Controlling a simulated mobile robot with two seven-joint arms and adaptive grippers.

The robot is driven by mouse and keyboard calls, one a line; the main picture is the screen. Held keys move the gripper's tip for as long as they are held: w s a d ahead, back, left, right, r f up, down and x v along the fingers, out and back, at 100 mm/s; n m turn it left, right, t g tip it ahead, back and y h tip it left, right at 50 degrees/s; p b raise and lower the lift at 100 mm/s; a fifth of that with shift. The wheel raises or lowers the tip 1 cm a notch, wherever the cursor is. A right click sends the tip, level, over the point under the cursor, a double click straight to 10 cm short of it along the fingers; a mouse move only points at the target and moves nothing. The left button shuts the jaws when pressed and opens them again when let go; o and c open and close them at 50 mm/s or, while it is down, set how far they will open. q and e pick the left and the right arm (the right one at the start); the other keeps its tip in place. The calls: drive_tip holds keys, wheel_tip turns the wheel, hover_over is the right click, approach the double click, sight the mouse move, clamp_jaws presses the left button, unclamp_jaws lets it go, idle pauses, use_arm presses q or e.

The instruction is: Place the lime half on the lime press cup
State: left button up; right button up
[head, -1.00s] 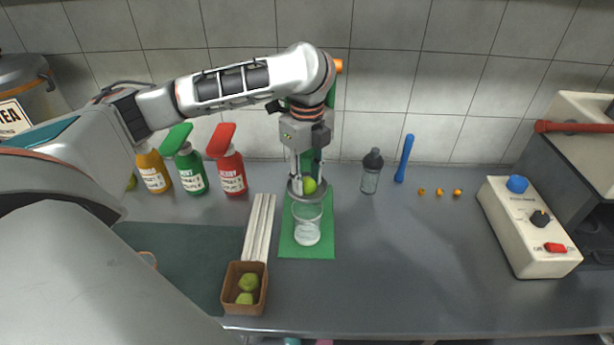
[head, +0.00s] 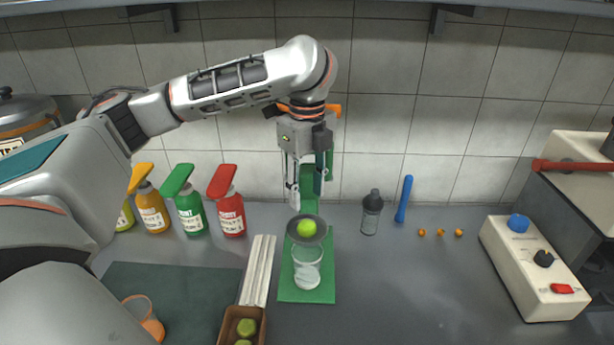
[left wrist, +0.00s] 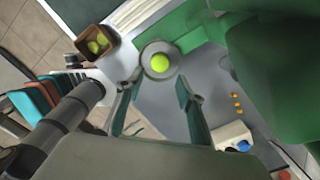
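The lime half (head: 306,228) is bright green and rests in the round grey press cup (head: 321,236), above a clear glass (head: 307,268). The green press (head: 310,185) stands behind it on a green base. My left gripper (head: 306,190) is open and empty, above and behind the cup, apart from the lime. In the left wrist view, the lime half (left wrist: 160,63) sits in the cup (left wrist: 146,52) beyond the two spread fingertips (left wrist: 158,85). My right gripper is not in view.
A brown box (head: 228,326) with limes is at the front, beside pale sugarcane sticks (head: 258,270). Several syrup bottles (head: 190,210) stand at left. A shaker bottle (head: 371,212) and blue stick (head: 404,200) are at right.

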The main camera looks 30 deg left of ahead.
use_arm(q)
drive_tip(key=shift+r, duration=1.8)
drive_tip(key=shift+s, duration=0.15)
